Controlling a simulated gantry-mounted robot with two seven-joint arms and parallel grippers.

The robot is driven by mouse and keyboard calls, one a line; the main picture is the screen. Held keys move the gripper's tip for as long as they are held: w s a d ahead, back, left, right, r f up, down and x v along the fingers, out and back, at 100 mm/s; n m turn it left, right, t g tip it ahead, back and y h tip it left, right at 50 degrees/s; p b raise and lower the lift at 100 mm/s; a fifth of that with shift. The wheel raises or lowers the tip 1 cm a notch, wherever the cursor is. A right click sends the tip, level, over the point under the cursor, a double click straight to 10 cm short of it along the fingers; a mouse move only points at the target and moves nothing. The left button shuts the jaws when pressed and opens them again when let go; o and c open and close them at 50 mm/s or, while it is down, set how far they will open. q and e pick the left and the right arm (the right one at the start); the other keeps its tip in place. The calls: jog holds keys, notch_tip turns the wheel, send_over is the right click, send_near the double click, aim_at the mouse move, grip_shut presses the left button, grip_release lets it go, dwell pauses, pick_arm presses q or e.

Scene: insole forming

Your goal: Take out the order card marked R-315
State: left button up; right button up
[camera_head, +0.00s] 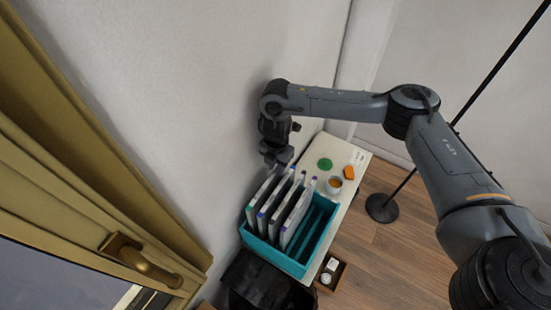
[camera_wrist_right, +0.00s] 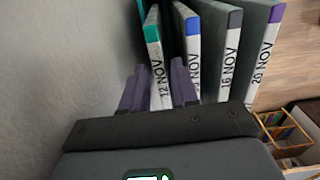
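Several thin upright cards stand in slots of a teal rack (camera_head: 310,244). In the right wrist view their ends carry coloured tabs and dates: a teal-tabbed card (camera_wrist_right: 154,58), a blue-tabbed card (camera_wrist_right: 193,62), a grey-tabbed card (camera_wrist_right: 230,60) reading 16 NOV and a purple-tabbed card (camera_wrist_right: 266,45) reading 20 NOV. I cannot read R-315 on any. My right gripper (camera_head: 277,163) is at the wall-side end of the rack. In the wrist view its fingers (camera_wrist_right: 158,68) are apart, one each side of the teal-tabbed card's end. My left gripper is out of view.
The rack stands on a narrow pale table (camera_head: 349,193) against the wall. A green disc (camera_head: 325,164), an orange block (camera_head: 349,172) and a small cup (camera_head: 334,185) lie behind it. A wooden box (camera_head: 331,272) and a dark bin (camera_head: 262,280) are in front.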

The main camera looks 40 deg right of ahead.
jog(key=shift+f+p, duration=0.3)
jog(key=shift+f, duration=2.75)
grip_shut()
notch_tip(320, 180, up, 18)
jog(key=p, duration=1.4)
send_over(276, 175)
jog(key=w+d, duration=0.1)
jog(key=shift+d+r, duration=0.1)
jog(key=shift+r, duration=1.45)
